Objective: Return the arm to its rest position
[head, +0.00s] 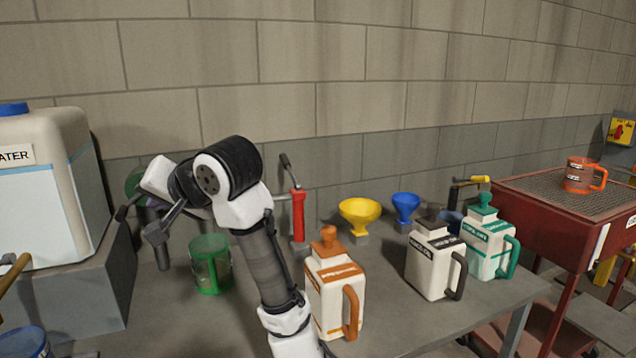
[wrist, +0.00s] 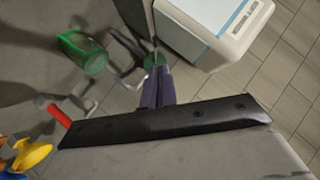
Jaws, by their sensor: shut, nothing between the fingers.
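My arm (head: 258,255) rises from the bottom middle of the head view, bends at a black-and-white joint and folds to the left. My gripper (head: 150,208) hangs above the left part of the bench, partly hidden by my own wrist.
A large water container (head: 45,190) stands on a grey block at left. A red hand pump (head: 298,215), yellow funnel (head: 360,213), blue funnel (head: 405,206) and orange-lidded jug (head: 334,285) stand right of the arm. A dark-lidded jug (head: 432,264) and green-lidded jug (head: 488,243) stand farther right.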

